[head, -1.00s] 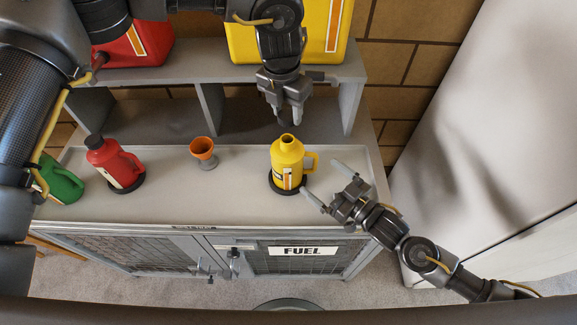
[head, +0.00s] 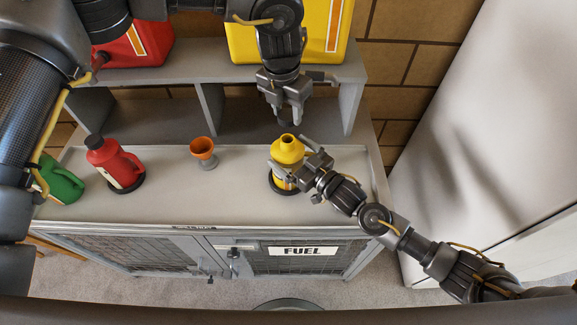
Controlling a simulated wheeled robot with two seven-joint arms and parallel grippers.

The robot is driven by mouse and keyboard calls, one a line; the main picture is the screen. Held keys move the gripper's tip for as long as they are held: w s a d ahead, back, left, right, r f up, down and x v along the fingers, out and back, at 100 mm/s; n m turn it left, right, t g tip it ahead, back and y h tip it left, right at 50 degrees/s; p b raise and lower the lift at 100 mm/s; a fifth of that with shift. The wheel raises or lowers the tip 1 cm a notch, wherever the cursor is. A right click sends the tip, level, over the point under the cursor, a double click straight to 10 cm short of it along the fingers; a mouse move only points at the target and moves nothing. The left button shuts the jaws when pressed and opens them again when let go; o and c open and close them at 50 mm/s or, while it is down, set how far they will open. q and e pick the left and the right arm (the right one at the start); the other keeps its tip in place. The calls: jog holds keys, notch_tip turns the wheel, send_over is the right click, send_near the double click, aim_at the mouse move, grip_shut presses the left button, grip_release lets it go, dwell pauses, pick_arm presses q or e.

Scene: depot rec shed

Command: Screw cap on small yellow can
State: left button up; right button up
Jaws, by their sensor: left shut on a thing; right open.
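The small yellow can (head: 288,150) stands upright on a dark round base (head: 279,190) on the bench, its neck open at the top. My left gripper (head: 285,116) points down just above and behind the neck. It is shut on a small dark thing, apparently the cap (head: 285,123), apart from the can and mostly hidden by the fingers. My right gripper (head: 288,156) is open, its fingers on either side of the yellow can's upper body. It hides the can's handle and part of its label; whether the fingers touch cannot be told.
An orange funnel-like cup (head: 202,148) stands left of the yellow can. Further left are a red can (head: 116,163) with a dark cap and a green can (head: 62,181). A shelf (head: 190,74) behind holds large red and yellow cans. The bench front is clear.

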aim_at(287, 126)
jog(key=c, duration=1.3)
pick_arm(q)
jog(key=shift+f, duration=2.5)
pick_arm(e)
jog(key=shift+o, duration=0.2)
pick_arm(q)
jog(key=shift+f, duration=0.9)
jog(key=shift+f, duration=0.55)
